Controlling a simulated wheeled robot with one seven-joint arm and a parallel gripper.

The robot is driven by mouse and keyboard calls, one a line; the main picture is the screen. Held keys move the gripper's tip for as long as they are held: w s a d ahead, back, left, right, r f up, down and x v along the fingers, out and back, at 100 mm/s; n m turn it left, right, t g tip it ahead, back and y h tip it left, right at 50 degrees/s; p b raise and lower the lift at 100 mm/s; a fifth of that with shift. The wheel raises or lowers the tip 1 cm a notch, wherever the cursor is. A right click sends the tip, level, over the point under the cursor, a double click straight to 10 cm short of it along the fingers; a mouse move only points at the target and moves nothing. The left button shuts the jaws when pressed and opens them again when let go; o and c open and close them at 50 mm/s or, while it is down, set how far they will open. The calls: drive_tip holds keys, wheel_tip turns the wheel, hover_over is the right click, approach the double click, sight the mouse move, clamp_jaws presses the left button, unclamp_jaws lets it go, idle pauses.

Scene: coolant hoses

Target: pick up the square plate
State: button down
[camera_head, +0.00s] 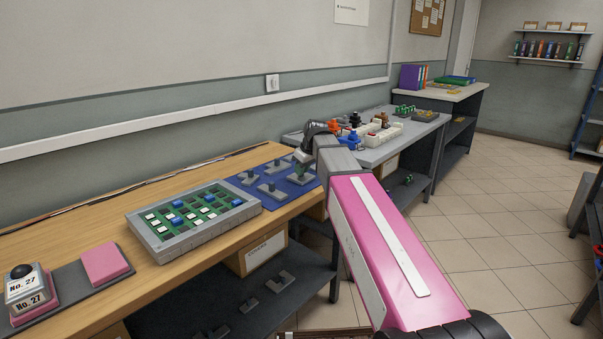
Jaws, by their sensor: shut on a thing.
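A blue mat (247,181) lies on the wooden bench and bears several grey plates with raised knobs. My gripper (301,160) is over the right part of the mat, pointing down. It is shut on the upright part of a grey plate (301,179), which looks square and is the nearest match to the square plate. The plate is at or just above the mat; I cannot tell whether it touches. The fingertips are small and dark here, and my pink arm hides what lies to the right.
A grey tray (165,252) with green, blue and white pieces stands left of the mat. A stamp block (27,290) and a pink pad (105,264) are at the far left. A second table (425,127) holds orange, white and blue parts.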

drive_tip(key=shift+r, duration=0.7)
wheel_tip(320, 180, up, 3)
drive_tip(key=shift+f, duration=0.15)
drive_tip(key=s+a+r, duration=0.6)
drive_tip(key=a, duration=0.4)
drive_tip(key=shift+r, duration=0.35)
